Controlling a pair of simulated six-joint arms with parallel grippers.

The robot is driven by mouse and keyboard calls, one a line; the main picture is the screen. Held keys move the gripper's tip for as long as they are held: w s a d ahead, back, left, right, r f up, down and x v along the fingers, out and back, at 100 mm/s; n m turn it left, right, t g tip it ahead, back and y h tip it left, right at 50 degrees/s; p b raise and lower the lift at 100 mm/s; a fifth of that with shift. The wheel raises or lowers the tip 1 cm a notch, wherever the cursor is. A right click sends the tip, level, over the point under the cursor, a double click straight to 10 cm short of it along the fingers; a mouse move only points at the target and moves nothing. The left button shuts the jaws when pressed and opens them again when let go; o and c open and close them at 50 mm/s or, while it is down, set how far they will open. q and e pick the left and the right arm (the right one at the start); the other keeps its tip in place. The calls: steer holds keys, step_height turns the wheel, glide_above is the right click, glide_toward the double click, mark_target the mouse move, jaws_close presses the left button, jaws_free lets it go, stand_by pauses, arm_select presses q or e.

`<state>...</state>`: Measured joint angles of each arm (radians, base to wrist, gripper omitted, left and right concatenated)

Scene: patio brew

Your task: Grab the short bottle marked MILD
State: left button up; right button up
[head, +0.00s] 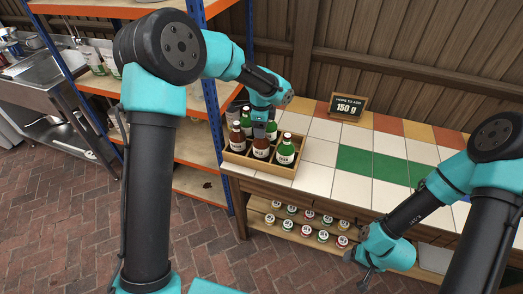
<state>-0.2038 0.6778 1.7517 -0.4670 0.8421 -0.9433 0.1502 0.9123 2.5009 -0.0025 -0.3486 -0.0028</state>
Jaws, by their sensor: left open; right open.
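A wooden crate (262,169) with several brown and green bottles stands at the left end of the tiled counter. The front row has a brown bottle at left (237,139), a brown bottle in the middle (261,145) and a green bottle at right (286,150). Their white labels are too small to read surely; the middle one may say MILD. My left gripper (260,130) is open over the crate, close to the middle bottle's top, and partly hides the back row. My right gripper (358,271) is open and empty, low before the counter's shelf.
A small sign (348,107) reading 150 g stands at the back of the counter (319,152). The lower shelf holds two rows of small jars (309,217). An orange shelf rack with a blue post (211,110) stands close left of the crate. The counter's middle is clear.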

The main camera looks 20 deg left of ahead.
mark_target(261, 145)
arm_select(q)
steer(key=shift+f, duration=1.15)
jaws_close()
